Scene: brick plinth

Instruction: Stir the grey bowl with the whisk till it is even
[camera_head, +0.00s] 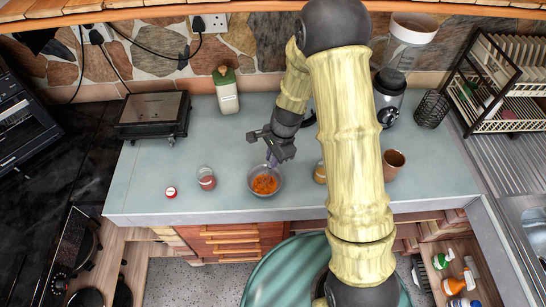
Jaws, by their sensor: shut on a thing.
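The grey bowl (252,184) stands on the counter near its front edge, with an orange, uneven-looking mass (265,183) inside. My gripper (271,148) is just above and behind the bowl, shut on the whisk (271,160). Only a short part of the whisk shows, pointing down toward the bowl's back rim. Whether its lower end touches the orange contents is too small to tell. My arm hides part of the counter to the right of the bowl.
A glass with reddish contents (207,178) and a small red-and-white jar (171,192) stand left of the bowl. A brown cup (393,163) stands right, beyond my arm. A green-lidded canister (226,91), a dark appliance (153,115) and a dish rack (505,85) stand farther back.

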